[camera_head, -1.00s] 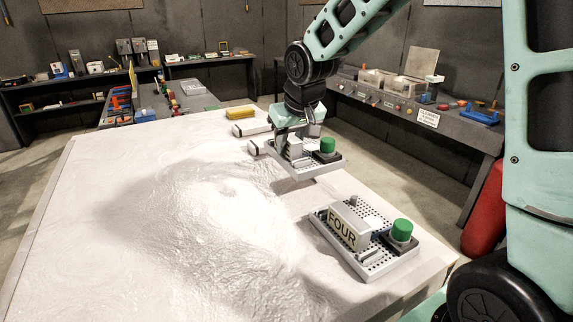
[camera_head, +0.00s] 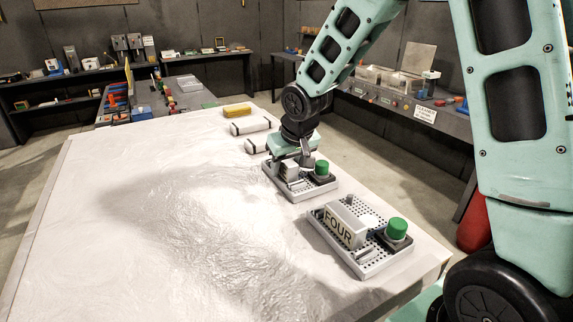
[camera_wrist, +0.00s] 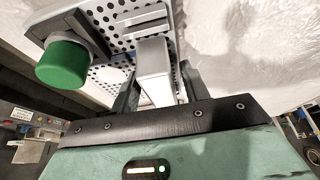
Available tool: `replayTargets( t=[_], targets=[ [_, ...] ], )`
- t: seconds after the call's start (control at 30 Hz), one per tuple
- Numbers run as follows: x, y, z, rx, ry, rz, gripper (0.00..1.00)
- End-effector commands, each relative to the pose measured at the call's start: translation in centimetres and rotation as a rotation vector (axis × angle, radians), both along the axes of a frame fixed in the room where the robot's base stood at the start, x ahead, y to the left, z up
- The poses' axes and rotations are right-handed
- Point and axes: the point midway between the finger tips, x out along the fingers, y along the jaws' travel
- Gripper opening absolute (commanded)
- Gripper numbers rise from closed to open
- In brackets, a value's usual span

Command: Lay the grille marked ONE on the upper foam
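A grey perforated grille (camera_head: 306,188) with a white block and a green knob is under my gripper (camera_head: 290,170). In the wrist view the white block (camera_wrist: 153,72) stands between my fingers, which appear shut on it. The grille (camera_wrist: 125,12) looks level, at or just above the white covered surface (camera_head: 150,210); I cannot tell whether it touches. No marking is readable on its block from here. A similar grille (camera_head: 375,266), its block marked FOUR, lies nearer on the same surface. I cannot make out a separate upper foam.
Two white rolls with dark bands (camera_head: 250,126) and a yellow block (camera_head: 237,110) lie beyond the held grille. The left of the white surface is clear. A grey bench (camera_head: 440,125) with containers stands at the back right, and cluttered shelves (camera_head: 60,80) line the back left.

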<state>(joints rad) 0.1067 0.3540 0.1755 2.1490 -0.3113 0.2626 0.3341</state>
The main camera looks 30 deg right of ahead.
Motion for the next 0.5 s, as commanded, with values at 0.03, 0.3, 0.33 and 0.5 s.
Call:
replayTargets(
  t=[0.03, 0.3, 0.33, 0.5],
  targets=[
    [0.0, 0.0, 0.0, 0.0, 0.0, 0.0, 0.49],
    [0.0, 0.0, 0.2, 0.0, 0.0, 0.0, 0.49],
    [0.0, 0.0, 0.3, 0.0, 0.0, 0.0, 0.49],
    [-0.6, -0.1, 1.9, 0.0, -0.005, -0.003, 0.49]
  ],
)
